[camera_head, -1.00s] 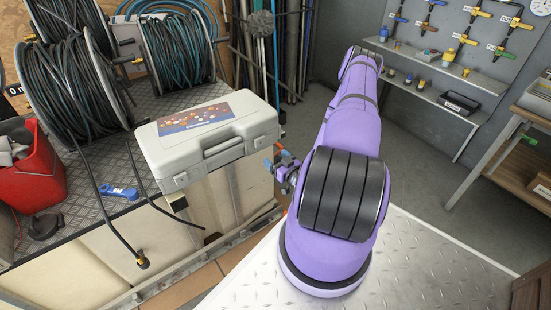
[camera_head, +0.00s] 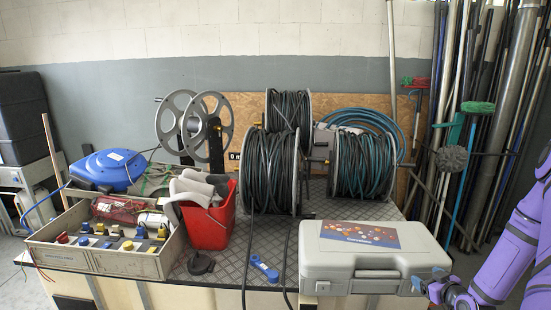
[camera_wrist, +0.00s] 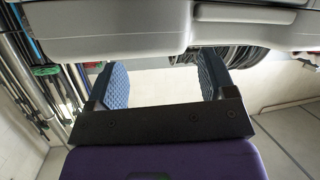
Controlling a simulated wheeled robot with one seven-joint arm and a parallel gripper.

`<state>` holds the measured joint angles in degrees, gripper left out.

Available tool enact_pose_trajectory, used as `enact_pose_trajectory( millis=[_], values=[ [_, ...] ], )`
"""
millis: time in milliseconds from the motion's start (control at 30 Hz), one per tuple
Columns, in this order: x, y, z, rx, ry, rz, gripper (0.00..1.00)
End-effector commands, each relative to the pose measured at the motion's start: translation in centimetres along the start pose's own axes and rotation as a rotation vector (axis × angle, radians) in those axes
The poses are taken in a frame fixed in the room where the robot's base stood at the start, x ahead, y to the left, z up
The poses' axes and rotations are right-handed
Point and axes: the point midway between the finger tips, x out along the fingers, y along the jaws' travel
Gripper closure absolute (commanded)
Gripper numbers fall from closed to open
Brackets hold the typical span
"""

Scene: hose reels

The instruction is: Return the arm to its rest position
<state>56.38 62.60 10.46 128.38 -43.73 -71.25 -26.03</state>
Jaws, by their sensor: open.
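My purple arm (camera_head: 515,245) stands at the right edge of the head view, and most of it is cut off by the frame. My gripper (camera_head: 440,287) is near the right front corner of the grey case, low in the picture. In the wrist view my gripper (camera_wrist: 163,88) shows two blue textured fingers spread wide, with nothing held between them. The grey case (camera_head: 372,272) also fills the top of the wrist view (camera_wrist: 110,30). I cannot tell whether the gripper touches the case.
The bench top (camera_head: 230,262) holds hose reels (camera_head: 270,170), a red bucket (camera_head: 209,228), a parts tray (camera_head: 120,262), an empty reel (camera_head: 194,125) and a blue tool (camera_head: 263,268). Poles and pipes (camera_head: 480,110) lean against the wall behind my arm.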

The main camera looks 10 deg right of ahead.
Motion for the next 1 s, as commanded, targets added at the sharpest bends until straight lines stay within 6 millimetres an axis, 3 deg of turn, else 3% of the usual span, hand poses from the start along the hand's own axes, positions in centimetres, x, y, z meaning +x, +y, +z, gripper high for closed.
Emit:
enact_pose_trajectory(
  millis=[33, 467, 767, 1000],
  values=[
    [0.3, 0.2, -1.6, -0.027, -0.026, -0.014, 0.23],
    [0.3, 0.1, -13.2, -0.157, -0.269, -0.043, 0.23],
    [-2.4, -1.8, -21.8, -0.194, -0.405, -0.012, 0.23],
    [-6.2, -4.2, -28.1, -0.184, -0.493, 0.025, 0.23]
  ],
)
